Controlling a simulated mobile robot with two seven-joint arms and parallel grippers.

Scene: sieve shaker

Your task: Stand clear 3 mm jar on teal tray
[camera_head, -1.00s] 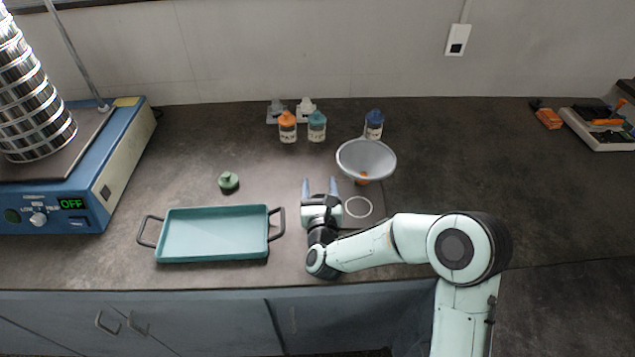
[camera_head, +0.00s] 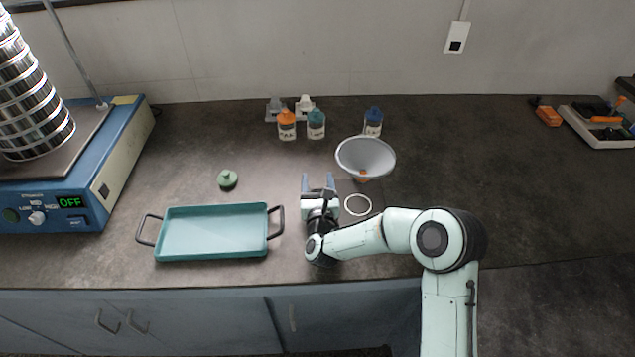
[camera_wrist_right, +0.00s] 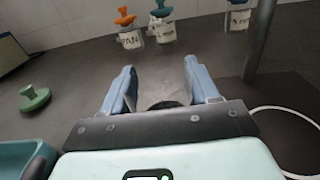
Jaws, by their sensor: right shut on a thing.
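My right gripper (camera_head: 318,184) is low over the counter, between the teal tray and the funnel. In the right wrist view its blue fingers (camera_wrist_right: 160,85) are shut on a clear, open-topped jar (camera_wrist_right: 160,72); dark material shows in it, and no label can be read. The teal tray (camera_head: 162,252) lies left of the gripper, bare, with dark handles at both ends. A green lid (camera_head: 228,179) lies behind the tray; it also shows in the right wrist view (camera_wrist_right: 34,99). My left gripper is not in view.
Behind stand jars with orange (camera_head: 286,116), teal (camera_head: 316,117) and blue (camera_head: 373,114) lids. A grey funnel (camera_head: 366,156) and a white ring (camera_head: 358,205) are right of the gripper. The blue shaker (camera_head: 100,190) with its sieve stack fills the left. The right counter is mostly clear.

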